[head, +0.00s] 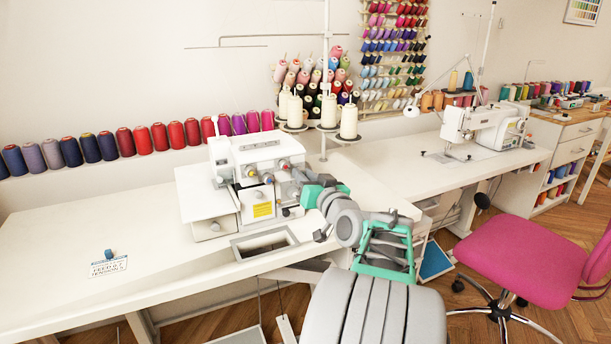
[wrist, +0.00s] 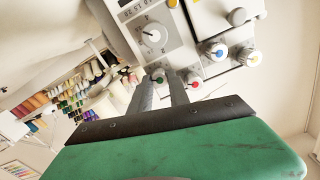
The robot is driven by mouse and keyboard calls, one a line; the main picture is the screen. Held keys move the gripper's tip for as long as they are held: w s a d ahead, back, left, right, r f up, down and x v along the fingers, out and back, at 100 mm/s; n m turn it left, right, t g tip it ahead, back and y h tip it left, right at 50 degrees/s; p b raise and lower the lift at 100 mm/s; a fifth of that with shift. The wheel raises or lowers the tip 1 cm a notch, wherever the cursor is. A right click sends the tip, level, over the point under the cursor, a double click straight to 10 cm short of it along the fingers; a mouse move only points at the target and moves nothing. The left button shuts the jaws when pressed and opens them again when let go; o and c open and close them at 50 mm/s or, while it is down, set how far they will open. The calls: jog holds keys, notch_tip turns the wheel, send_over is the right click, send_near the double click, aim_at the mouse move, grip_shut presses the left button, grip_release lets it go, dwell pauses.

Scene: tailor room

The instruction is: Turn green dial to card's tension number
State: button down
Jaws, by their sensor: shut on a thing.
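The white overlock machine (head: 258,165) stands on the white table in the head view. In the wrist view, the green-marked dial (wrist: 158,77) sits between the tips of my gripper (wrist: 160,84), whose dark fingers are shut on it. A dial with a red mark (wrist: 194,79) is just right of the fingers. Dials with blue (wrist: 218,52) and yellow (wrist: 250,56) marks sit farther right. The green dial's number setting is not readable. The card (head: 108,267) lies flat at the table's left, with a feed line and a tension line; its last figure is too small to read surely.
A small blue object (head: 108,253) sits at the card's upper edge. A larger knob (wrist: 153,35) is above the green dial. Thread cones (head: 348,122) stand behind the machine. A pink chair (head: 530,263) is at right. The left tabletop is mostly clear.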

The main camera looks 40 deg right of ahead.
jog(key=shift+m, duration=0.3)
jog(key=c, duration=1.2)
grip_release()
jog(key=shift+c, duration=0.2)
jog(key=v, duration=0.7)
jog(key=shift+s, duration=0.4)
jog(key=shift+a, duration=0.15)
